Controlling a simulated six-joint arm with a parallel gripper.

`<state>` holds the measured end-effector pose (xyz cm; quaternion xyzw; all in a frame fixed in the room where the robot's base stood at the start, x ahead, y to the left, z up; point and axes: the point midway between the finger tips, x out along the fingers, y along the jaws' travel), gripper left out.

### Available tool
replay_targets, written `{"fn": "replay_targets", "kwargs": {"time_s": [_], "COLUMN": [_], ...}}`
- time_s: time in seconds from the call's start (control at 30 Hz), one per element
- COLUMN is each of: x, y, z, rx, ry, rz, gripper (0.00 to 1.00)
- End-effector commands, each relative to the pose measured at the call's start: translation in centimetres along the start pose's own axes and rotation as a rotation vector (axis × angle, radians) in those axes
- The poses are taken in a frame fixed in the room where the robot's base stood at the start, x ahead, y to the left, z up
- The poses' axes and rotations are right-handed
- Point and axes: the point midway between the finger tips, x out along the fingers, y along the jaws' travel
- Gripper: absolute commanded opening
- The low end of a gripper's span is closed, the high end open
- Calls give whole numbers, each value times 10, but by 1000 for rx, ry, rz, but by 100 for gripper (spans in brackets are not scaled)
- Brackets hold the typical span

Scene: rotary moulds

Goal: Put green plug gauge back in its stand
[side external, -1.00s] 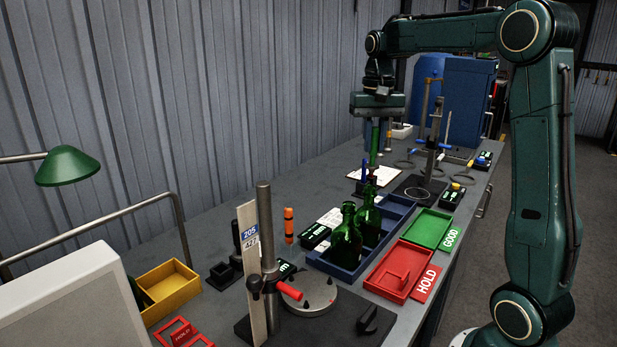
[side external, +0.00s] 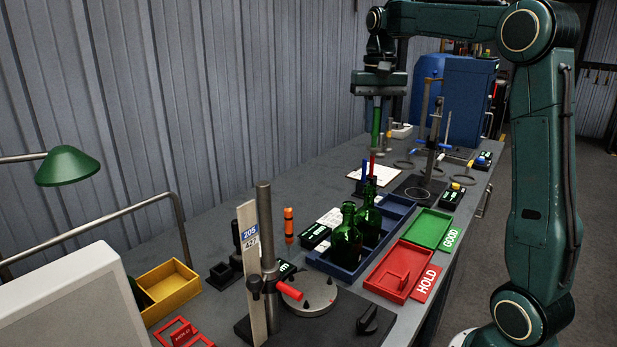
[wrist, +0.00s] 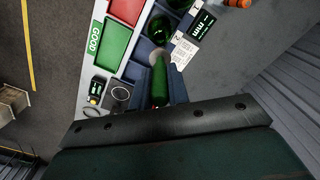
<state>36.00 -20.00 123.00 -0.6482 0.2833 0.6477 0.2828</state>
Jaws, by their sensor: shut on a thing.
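The green plug gauge (side external: 376,124) hangs upright below my gripper (side external: 379,95) in the side view. My gripper is shut on its upper end, and the gauge is held above the far half of the bench. A slim blue piece (side external: 365,170) and a slim red piece (side external: 373,164) stand just below it, on or near a small dark base partly hidden behind the bottles. I cannot tell clearly whether this base is the stand, or where its free place is. In the wrist view a long green shape (wrist: 160,82), likely the gauge, points away from my gripper.
Two green bottles (side external: 347,240) stand in a blue tray (side external: 333,262) close in front. A green GOOD tray (side external: 427,229) and a red HOLD tray (side external: 393,270) lie to the right. A tall gauge post (side external: 433,145) rises right of my gripper. A clipboard (side external: 361,174) lies behind.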

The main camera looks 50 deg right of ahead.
Motion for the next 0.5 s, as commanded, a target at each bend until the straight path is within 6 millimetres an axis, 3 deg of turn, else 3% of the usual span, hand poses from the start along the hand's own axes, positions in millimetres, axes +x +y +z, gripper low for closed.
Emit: {"fn": "replay_targets", "kwargs": {"time_s": [0.07,0.37,0.5], "x": [-13,-18,-21], "y": [-1,-71,-111], "z": [0,-12,-12], "rx": [-2,-106,-162], "ry": [4,1,0], "rz": [-2,-2,-3], "gripper": [0,0,0]}}
